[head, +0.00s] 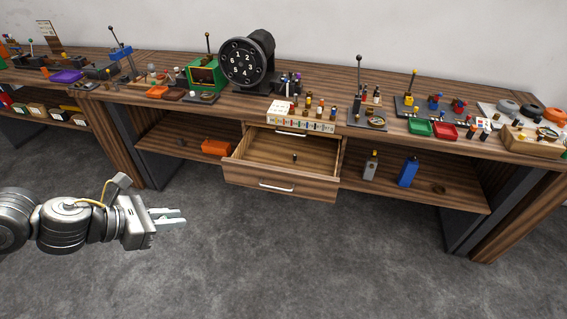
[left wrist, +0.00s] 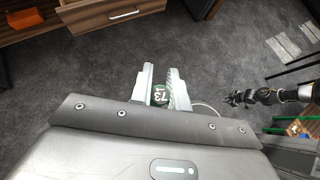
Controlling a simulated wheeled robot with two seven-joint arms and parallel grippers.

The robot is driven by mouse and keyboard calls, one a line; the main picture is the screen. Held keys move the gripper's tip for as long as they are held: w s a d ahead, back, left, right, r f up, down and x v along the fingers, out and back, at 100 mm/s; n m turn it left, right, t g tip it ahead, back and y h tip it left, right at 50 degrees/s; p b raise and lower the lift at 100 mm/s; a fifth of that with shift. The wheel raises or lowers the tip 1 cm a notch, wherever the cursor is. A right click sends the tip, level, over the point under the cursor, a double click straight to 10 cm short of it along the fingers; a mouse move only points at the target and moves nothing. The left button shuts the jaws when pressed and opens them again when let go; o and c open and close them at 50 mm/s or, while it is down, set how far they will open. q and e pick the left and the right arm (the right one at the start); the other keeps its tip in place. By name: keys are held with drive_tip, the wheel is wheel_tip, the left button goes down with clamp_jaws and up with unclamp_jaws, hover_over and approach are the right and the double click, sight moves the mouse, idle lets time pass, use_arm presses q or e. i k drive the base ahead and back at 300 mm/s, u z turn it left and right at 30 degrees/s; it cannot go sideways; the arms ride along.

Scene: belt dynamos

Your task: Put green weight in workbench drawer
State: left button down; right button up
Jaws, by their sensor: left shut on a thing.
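My left gripper (head: 182,216) hangs over the floor, to the left of and in front of the workbench drawer (head: 264,184). In the left wrist view it is shut on a round dark green weight (left wrist: 159,96) marked 73. The drawer is pulled open, with a small dark object (head: 294,157) inside. The drawer front also shows in the left wrist view (left wrist: 105,14). A dark arm end, apparently my right gripper (left wrist: 240,98), is at the right of the left wrist view; its jaws are unclear.
The workbench top (head: 330,140) is crowded with small devices, including a black numbered dial (head: 243,63). The shelf below holds an orange box (head: 216,147) left of the drawer and a blue block (head: 408,172) right of it. The grey floor in front is clear.

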sight(272, 155)
drive_tip(key=z, duration=0.55)
drive_tip(key=i, duration=0.6)
drive_tip(key=z, duration=0.85)
drive_tip(key=i, duration=0.7)
drive_tip(key=u, duration=0.55)
drive_tip(key=i, duration=0.9)
drive_tip(key=u, duration=0.9)
